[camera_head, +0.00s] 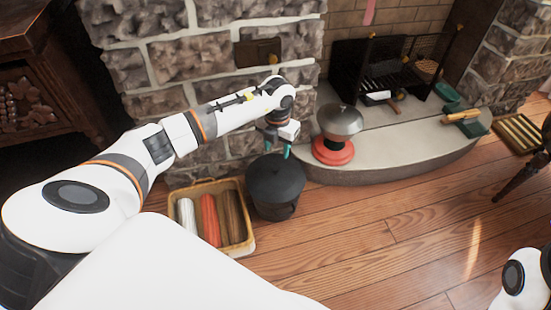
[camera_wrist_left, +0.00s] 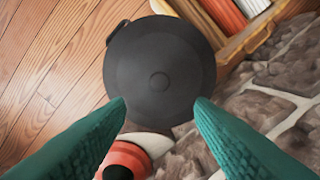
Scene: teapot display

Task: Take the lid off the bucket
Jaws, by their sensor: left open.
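A dark bucket (camera_head: 274,208) stands on the wooden floor in front of the stone hearth. Its round black lid (camera_head: 277,177) lies on top of it. In the left wrist view the lid (camera_wrist_left: 158,62) is seen from above, with a small round raised disc at its middle. My left gripper (camera_head: 278,150) hangs above the lid's back edge. Its teal fingers (camera_wrist_left: 160,103) are open with nothing between them, and the lid shows beyond their tips. My right gripper is not in view; only part of my right arm shows at the bottom right.
A yellow tray (camera_head: 248,243) with several rolls stands just left of the bucket. A silver pot (camera_head: 340,122) on a red base (camera_head: 333,151) sits on the hearth (camera_head: 400,165), right of my left gripper. The floor to the front right is clear.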

